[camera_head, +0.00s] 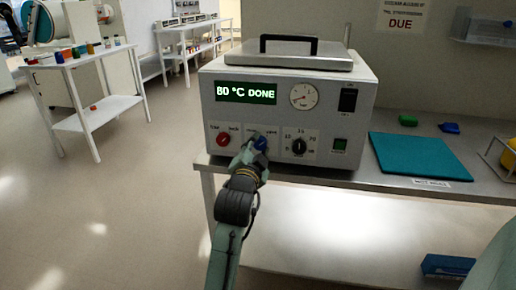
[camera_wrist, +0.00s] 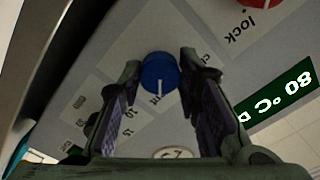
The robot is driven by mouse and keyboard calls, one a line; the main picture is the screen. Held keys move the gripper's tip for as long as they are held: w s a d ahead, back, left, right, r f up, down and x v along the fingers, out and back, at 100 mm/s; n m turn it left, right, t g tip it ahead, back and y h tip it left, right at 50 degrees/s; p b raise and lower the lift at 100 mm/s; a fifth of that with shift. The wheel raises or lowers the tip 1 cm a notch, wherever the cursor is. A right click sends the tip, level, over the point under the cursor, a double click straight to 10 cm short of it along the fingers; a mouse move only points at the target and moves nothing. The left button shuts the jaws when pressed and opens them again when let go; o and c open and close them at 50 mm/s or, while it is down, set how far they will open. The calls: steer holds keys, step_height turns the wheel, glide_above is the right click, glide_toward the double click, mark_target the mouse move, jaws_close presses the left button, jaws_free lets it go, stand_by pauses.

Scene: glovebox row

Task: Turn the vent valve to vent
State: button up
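A grey vacuum oven-like unit (camera_head: 290,112) stands on the bench, its display reading "80 °C DONE". On its front is a blue knob (camera_head: 260,143), apparently the vent valve; its labels are too small or covered to read surely. In the wrist view the blue knob (camera_wrist: 158,70) shows a white pointer line towards the picture's bottom. My gripper (camera_head: 251,152) is at the knob in front of the panel. In the wrist view my gripper (camera_wrist: 161,72) is open, one fingertip on each side of the knob, with narrow gaps; contact cannot be told.
A red knob (camera_head: 223,139) is left of the blue one, and a black dial (camera_head: 299,146) and green switch (camera_head: 339,145) are right. A teal mat (camera_head: 418,156) lies on the bench (camera_head: 385,183). A white table (camera_head: 88,60) with small bottles stands at left; the floor between is clear.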

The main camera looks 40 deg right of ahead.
steer(key=o, duration=0.5)
steer(key=shift+c, duration=0.2)
steer(key=v, duration=1.2)
